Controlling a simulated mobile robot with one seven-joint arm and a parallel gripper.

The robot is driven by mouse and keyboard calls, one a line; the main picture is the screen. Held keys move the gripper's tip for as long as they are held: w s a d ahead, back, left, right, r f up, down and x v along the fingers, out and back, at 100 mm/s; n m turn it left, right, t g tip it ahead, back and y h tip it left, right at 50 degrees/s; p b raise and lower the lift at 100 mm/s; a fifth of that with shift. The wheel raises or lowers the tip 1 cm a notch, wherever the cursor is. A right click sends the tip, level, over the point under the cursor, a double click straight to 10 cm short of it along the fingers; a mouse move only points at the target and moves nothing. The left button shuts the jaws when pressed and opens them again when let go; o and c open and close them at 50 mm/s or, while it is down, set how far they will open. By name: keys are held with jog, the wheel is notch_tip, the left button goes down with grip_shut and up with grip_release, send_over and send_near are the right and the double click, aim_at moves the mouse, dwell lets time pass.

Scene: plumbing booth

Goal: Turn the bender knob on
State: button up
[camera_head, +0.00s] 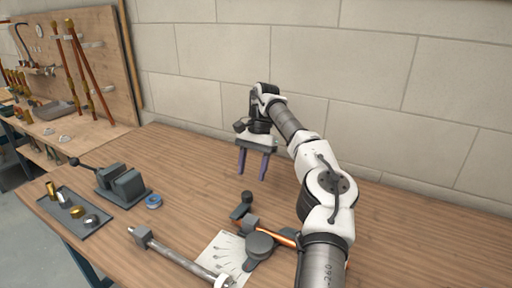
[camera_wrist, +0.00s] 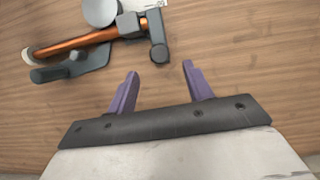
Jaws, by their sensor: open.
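The pipe bender is a dark grey tool with a round disc (camera_head: 260,245) and a copper pipe (camera_head: 277,232) through it, near the table's front. A dark knob-like end (camera_head: 241,206) sticks out on its far side; I take it for the bender knob. It also shows in the wrist view as a rounded dark piece (camera_wrist: 159,53), just beyond my fingertips. My gripper (camera_head: 251,175) points down above the table, behind the bender, with two purple fingers apart. It is open and empty in the wrist view (camera_wrist: 160,69), not touching the bender.
A metal bar tool (camera_head: 175,254) and a paper sheet (camera_head: 222,256) lie left of the bender. A vise (camera_head: 122,186), blue tape roll (camera_head: 153,201) and a tray (camera_head: 92,228) of fittings stand further left. A block wall (camera_head: 400,80) closes the back.

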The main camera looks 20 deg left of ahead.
jog(key=p+v, duration=0.5)
jog(key=v, duration=0.2)
jog(key=shift+p, duration=0.3)
